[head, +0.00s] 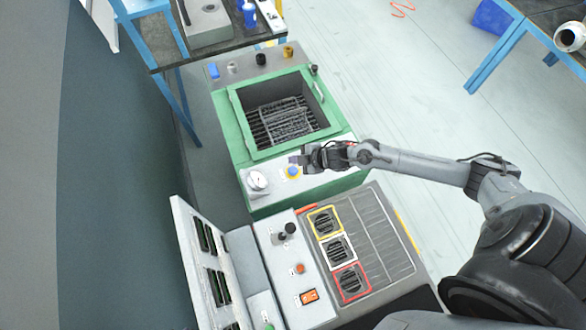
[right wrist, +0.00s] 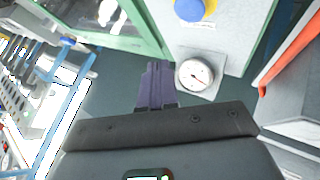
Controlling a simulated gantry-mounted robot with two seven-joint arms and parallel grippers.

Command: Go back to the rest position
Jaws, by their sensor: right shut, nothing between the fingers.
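My right gripper (head: 298,161) reaches in from the right over the front edge of the green-framed blower cabinet (head: 240,140). It is shut and empty. Its fingertips are close to the blue button (head: 293,172) in the head view; I cannot tell whether they touch it. In the right wrist view, the shut dark fingers (right wrist: 155,85) are beside the round gauge (right wrist: 194,75), with the blue button (right wrist: 189,9) above. The gauge also shows in the head view (head: 257,181), left of the gripper. My left gripper is not in view.
A control panel (head: 290,262) with knobs and coloured-frame switches stands in front of the cabinet. A panel with dark slots (head: 205,262) stands at its left. A dark-topped table (head: 160,45) is at the back left, another (head: 550,20) at the far right. Open floor (head: 420,90) lies between.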

